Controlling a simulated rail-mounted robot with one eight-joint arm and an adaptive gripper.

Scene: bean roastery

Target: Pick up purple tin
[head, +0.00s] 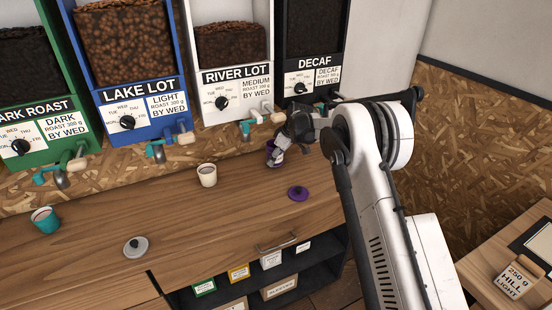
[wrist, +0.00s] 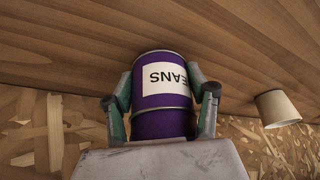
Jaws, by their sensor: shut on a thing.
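The purple tin (wrist: 163,122) has a white label reading "BEANS", upside down in the wrist view. My gripper (wrist: 163,95) has its two fingers closed on the tin's sides. In the head view the tin (head: 274,155) is small and partly covered by my gripper (head: 275,158), at the back of the counter below the River Lot and Decaf dispensers. I cannot tell whether the tin touches the counter. A purple lid (head: 298,193) with a knob lies on the counter in front of it.
A cream cup (head: 207,175) stands left of the tin; a teal cup (head: 45,219) and a grey lid (head: 136,247) are farther left. Dispenser spouts (head: 252,119) overhang the counter's back. A shelf with labelled boxes (head: 271,260) is below. The counter's front middle is clear.

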